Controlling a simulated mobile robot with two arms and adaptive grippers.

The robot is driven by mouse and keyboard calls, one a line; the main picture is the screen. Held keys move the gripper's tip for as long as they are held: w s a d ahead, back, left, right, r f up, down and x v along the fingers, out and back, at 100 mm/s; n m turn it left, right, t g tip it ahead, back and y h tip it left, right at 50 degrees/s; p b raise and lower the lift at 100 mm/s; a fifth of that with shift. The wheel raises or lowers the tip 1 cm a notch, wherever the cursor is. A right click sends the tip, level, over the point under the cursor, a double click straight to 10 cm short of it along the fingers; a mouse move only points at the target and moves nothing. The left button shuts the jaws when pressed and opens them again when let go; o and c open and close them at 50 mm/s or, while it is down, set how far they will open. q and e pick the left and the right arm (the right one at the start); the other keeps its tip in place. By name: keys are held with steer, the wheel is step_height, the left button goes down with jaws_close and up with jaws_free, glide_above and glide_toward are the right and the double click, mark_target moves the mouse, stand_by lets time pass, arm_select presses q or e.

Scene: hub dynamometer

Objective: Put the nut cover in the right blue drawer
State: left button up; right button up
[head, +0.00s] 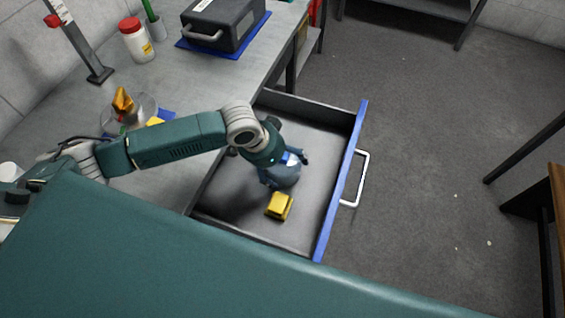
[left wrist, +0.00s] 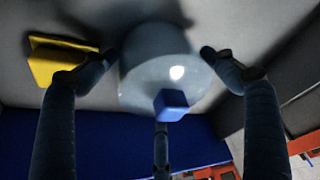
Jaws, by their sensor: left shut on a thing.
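The blue drawer (head: 340,185) is pulled out from the workbench, with a blue front, a white handle and a grey inside. My left gripper (head: 287,166) reaches down into it, shut on a grey rounded piece with a small blue block, which I take for the nut cover (head: 285,178). In the left wrist view the nut cover (left wrist: 150,70) sits between the fingertips (left wrist: 160,54), with its blue block facing the camera. I cannot tell whether it touches the drawer floor. My right gripper is not in view.
A yellow block (head: 279,206) lies in the drawer beside the nut cover; it also shows in the left wrist view (left wrist: 58,60). On the bench (head: 190,85) stand a dark case (head: 225,22), a red-lidded white jar (head: 136,42) and a clear round dish (head: 140,108).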

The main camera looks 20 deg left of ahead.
arm_select(q)
steer(key=o, duration=1.1)
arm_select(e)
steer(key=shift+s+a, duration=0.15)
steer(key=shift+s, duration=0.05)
arm_select(q)
steer(key=shift+r, duration=0.1)
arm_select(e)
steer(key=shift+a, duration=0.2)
arm_select(q)
steer(key=v, duration=1.1)
steer(key=shift+r+p, duration=0.1)
steer(key=shift+p, duration=0.25)
steer(key=shift+s+a+r, duration=0.15)
steer(key=shift+r, duration=0.2)
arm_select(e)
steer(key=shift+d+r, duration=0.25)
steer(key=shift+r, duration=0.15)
